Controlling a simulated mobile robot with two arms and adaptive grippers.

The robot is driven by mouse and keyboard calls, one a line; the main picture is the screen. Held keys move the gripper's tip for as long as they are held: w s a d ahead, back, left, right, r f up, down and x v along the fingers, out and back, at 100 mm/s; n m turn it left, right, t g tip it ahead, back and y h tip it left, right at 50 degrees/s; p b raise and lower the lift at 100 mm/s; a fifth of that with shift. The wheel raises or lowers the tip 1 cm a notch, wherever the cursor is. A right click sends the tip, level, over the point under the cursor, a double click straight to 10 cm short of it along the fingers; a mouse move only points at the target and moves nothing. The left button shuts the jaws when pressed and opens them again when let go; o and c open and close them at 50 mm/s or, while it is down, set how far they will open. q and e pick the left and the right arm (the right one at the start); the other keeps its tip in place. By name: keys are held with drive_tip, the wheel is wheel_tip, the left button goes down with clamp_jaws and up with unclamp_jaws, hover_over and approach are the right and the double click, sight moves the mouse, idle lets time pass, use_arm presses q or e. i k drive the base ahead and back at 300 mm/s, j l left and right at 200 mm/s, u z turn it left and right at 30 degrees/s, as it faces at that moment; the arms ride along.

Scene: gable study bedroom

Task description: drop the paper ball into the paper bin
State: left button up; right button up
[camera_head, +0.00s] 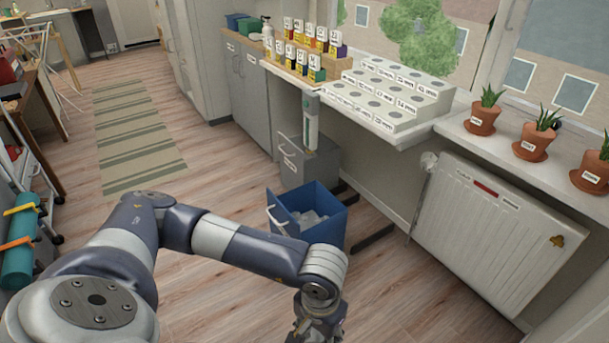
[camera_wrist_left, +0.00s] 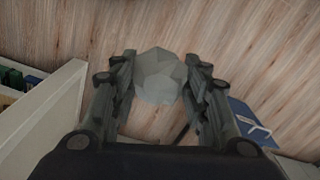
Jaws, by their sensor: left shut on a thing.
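The paper ball (camera_wrist_left: 160,78), a pale grey faceted lump, sits between the fingertips of my left gripper (camera_wrist_left: 160,62) in the left wrist view. My left gripper is shut on it, with wooden floor behind. In the head view my left gripper (camera_head: 318,328) is at the bottom edge, partly cut off, and the ball cannot be made out. The paper bin (camera_head: 328,236) is an open blue bin on the floor with crumpled white paper inside. It stands beyond my gripper. A blue part of it (camera_wrist_left: 246,116) shows at the right in the wrist view. My right gripper is not in view.
A white radiator (camera_head: 475,235) is on the right, under a sill with potted plants (camera_head: 536,140). Floor left of the bin is clear, with a striped rug (camera_head: 135,140).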

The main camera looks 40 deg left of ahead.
sight(317, 221)
drive_tip(key=i+j, duration=0.2)
drive_tip(key=j, duration=0.2)
drive_tip(key=i+j, duration=0.25)
drive_tip(key=j, duration=0.15)
drive_tip(key=i+j, duration=0.2)
drive_tip(key=j, duration=0.2)
drive_tip(key=i+j, duration=0.25)
drive_tip(key=j, duration=0.15)
drive_tip(key=i+j, duration=0.2)
drive_tip(key=j, duration=0.2)
drive_tip(key=i+j, duration=0.2)
drive_tip(key=j, duration=0.2)
drive_tip(key=i+j, duration=0.25)
drive_tip(key=j, duration=0.15)
